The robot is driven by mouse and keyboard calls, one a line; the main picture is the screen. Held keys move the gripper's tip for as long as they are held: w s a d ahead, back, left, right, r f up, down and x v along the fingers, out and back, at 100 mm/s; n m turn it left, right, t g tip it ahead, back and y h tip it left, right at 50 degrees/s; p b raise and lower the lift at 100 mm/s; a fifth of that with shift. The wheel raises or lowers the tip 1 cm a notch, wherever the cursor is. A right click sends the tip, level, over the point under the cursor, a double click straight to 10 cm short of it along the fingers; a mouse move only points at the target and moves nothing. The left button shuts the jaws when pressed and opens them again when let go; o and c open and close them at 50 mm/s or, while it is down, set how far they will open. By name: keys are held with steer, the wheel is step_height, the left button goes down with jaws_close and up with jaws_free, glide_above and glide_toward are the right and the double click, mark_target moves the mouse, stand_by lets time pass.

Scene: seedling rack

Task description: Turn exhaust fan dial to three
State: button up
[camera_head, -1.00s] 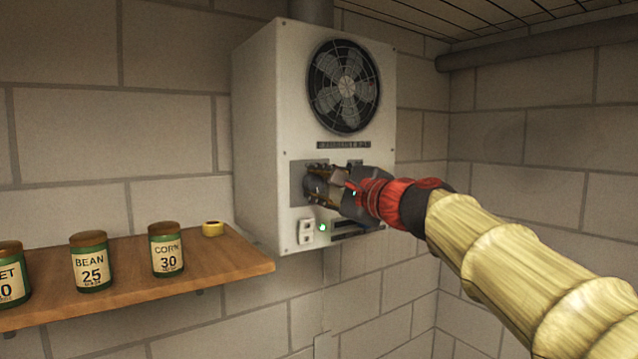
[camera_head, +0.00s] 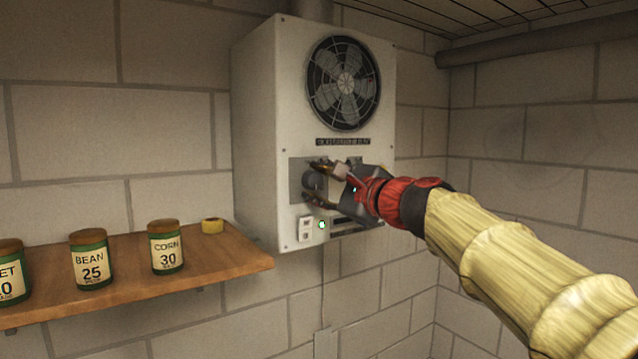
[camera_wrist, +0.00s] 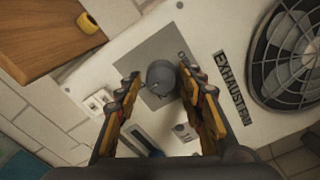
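The white exhaust fan unit (camera_head: 262,130) hangs on the block wall, its round fan above and a grey dial plate (camera_head: 296,180) below. The round grey dial (camera_wrist: 161,74) sits on this plate in the wrist view; my fingers partly cover it in the head view. My gripper (camera_head: 318,184) is at the dial, one finger above and one below. In the wrist view my gripper (camera_wrist: 158,90) is open, with the dial between the fingertips. A gap shows on the left, while the right finger is close to the dial. The dial's pointer and numbers cannot be read.
Bare wall lies to the right.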

steer(key=shift+o, duration=1.1)
steer(key=shift+r, duration=0.1)
steer(key=v, duration=1.2)
steer(key=s+d+f+n+g+h+b, duration=0.1)
steer(key=s+f+n+g+h, duration=0.3)
steer(key=f, duration=0.8)
steer(key=s+d+f+n+g+y+b, duration=0.15)
steer(key=f+n, duration=0.35)
steer(key=f, duration=0.6)
steer(key=s+d+f+n+g+h+b, duration=0.1)
steer(key=s+d+f+n+h+b, duration=0.1)
steer(key=s+f, duration=0.5)
steer(key=s+d+f+n+g+h+b, duration=0.1)
steer(key=s+d+f+n+h+b, duration=0.2)
steer(key=f, duration=1.4)
steer(key=s+d+f+n+g+h+b, duration=0.2)
steer(key=s+d+f+b, duration=0.3)
steer(key=s+f+b, duration=0.3)
steer(key=shift+s+d+f+n, duration=0.2)
steer(key=shift+s+f+n, duration=0.5)
steer(key=shift+s+f, duration=1.45)
